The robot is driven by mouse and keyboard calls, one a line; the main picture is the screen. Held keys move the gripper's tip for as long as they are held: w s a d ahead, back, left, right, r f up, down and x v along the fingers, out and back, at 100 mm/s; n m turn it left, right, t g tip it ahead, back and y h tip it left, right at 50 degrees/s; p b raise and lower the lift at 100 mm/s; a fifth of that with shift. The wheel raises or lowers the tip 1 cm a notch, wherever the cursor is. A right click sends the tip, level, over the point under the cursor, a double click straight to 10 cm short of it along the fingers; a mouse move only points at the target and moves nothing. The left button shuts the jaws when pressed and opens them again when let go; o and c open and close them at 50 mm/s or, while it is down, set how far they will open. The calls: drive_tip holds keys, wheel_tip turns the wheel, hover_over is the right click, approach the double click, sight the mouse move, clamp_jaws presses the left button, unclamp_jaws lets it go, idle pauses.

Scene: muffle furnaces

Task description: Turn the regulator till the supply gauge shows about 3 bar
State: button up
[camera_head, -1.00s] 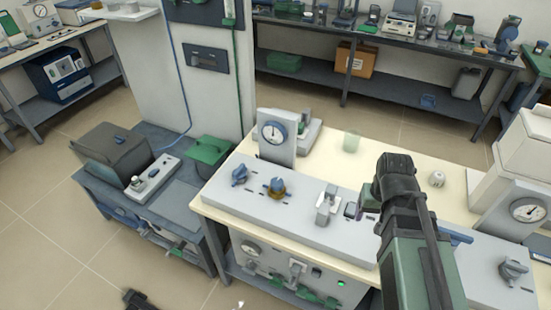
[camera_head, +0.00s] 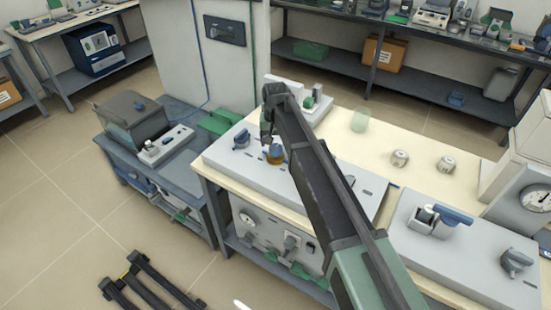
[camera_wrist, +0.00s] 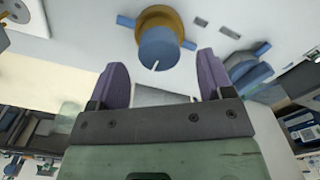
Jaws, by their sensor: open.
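The regulator, a blue knob with a white pointer line on a brass-coloured collar (camera_wrist: 158,45), stands on the grey panel of the middle bench. It also shows in the head view (camera_head: 276,157). My gripper (camera_wrist: 160,68) is open, its two purple fingers apart, with the knob lying between and just beyond the fingertips. I cannot tell whether they touch it. In the head view my gripper (camera_head: 268,138) is at the regulator, partly hidden by my arm. The dial gauge behind the regulator is hidden by my arm, so its reading does not show.
A blue valve handle (camera_head: 241,139) sits left of the regulator; a blue handle (camera_wrist: 248,72) is close to the right finger in the wrist view. Another dial gauge (camera_head: 536,197) stands far right.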

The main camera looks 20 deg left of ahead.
sight(276, 147)
wheel_tip(276, 147, down, 4)
drive_tip(key=shift+r+b, duration=0.25)
drive_tip(key=shift+b, duration=0.6)
drive_tip(key=shift+r, duration=0.15)
drive_tip(key=c, duration=0.9)
drive_tip(key=shift+c, duration=0.2)
drive_tip(key=o, duration=0.9)
drive_tip(key=shift+o, duration=0.2)
